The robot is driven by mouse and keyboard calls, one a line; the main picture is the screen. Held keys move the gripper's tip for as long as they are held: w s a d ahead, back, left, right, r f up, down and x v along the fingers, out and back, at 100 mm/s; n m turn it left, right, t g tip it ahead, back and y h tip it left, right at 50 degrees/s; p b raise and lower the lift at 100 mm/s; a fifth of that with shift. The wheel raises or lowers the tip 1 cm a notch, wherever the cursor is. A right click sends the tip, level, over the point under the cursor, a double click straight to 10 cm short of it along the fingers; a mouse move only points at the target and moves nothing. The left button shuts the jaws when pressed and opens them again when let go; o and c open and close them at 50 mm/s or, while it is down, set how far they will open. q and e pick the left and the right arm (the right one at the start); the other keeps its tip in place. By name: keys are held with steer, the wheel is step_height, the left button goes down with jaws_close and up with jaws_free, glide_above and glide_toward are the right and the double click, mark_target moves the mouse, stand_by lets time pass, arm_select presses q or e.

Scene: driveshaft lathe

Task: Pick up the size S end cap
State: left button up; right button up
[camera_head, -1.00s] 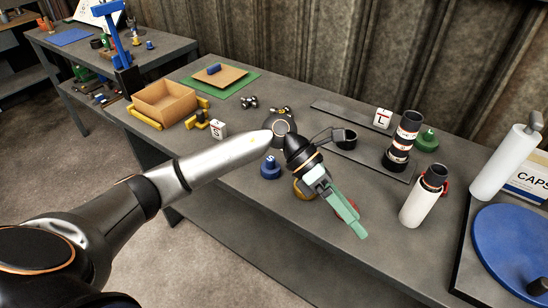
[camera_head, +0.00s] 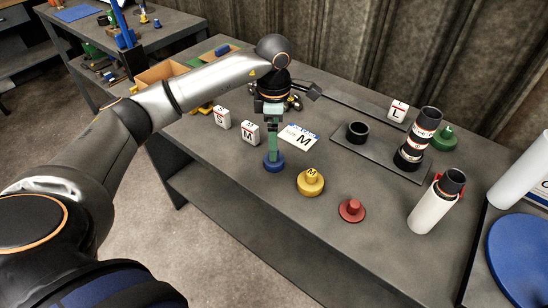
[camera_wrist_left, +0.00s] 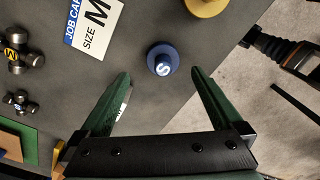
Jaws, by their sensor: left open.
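The size S end cap is a blue round cap with a knob (camera_head: 273,163) on the table; in the left wrist view its top shows a white S (camera_wrist_left: 163,60). My left gripper (camera_head: 273,150) points down over it in the head view and partly hides it. In the left wrist view my left gripper's green fingers (camera_wrist_left: 160,85) are spread apart, with the blue cap just beyond the gap between their tips. Nothing is between the fingers. My right gripper is not in view.
A yellow M cap (camera_head: 311,183) and a red cap (camera_head: 351,210) stand to the right. A size M job card (camera_head: 299,135) lies behind. S (camera_head: 222,117) and M (camera_head: 250,132) label blocks stand left. A white cylinder (camera_head: 433,205) stands further right.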

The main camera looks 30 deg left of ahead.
arm_select(q)
steer(key=f, duration=0.5)
steer(key=shift+s+d+f+p, duration=0.1)
steer(key=shift+s+f+p, duration=0.1)
steer(key=shift+f+p, duration=0.2)
steer(key=shift+r, duration=0.1)
steer(key=c, duration=1.2)
steer(key=shift+r, duration=0.15)
steer(key=shift+c, duration=0.2)
